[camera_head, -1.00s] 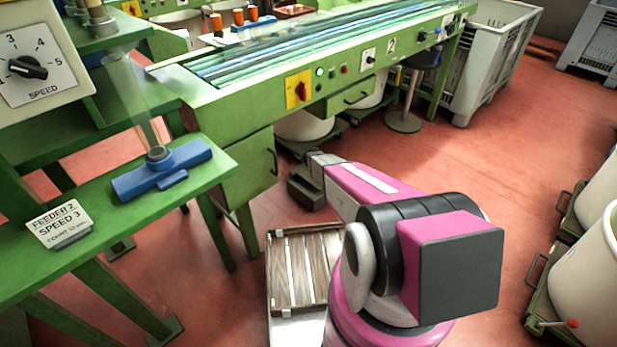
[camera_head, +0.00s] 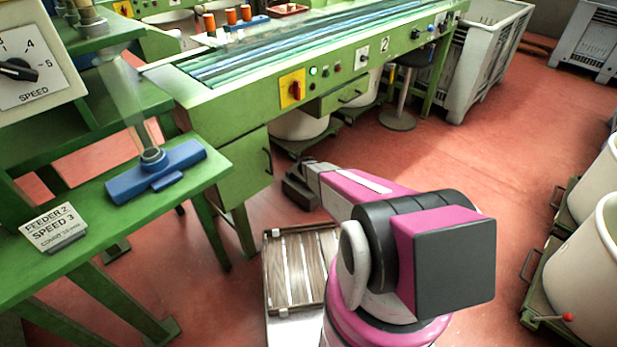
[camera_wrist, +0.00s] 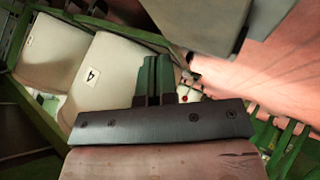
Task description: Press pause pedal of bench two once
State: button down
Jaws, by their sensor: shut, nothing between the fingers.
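Bench two is a long green bench (camera_head: 226,105) with blue-green belts on top and a small "2" plate (camera_head: 384,44) on its front. My gripper (camera_head: 300,187) is low in front of the bench's cabinet, near floor level. In the wrist view my gripper (camera_wrist: 153,80) is shut and empty, its two dark fingers together. I cannot make out the pause pedal in either view; the floor under the bench is partly hidden by my arm.
A feeder table (camera_head: 105,225) with a "FEEDER 2 SPEED 3" card (camera_head: 54,228) stands at left. White tubs on green carts (camera_head: 537,285) stand at right. Red floor is clear between.

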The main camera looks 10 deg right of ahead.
jog(key=shift+f, duration=1.1)
jog(key=shift+f, duration=0.1)
dwell(1.2)
jog(key=shift+f, duration=0.3)
jog(key=shift+f, duration=1.15)
dwell(1.3)
jog(key=shift+r, duration=1.55)
jog(key=shift+r, duration=2.55)
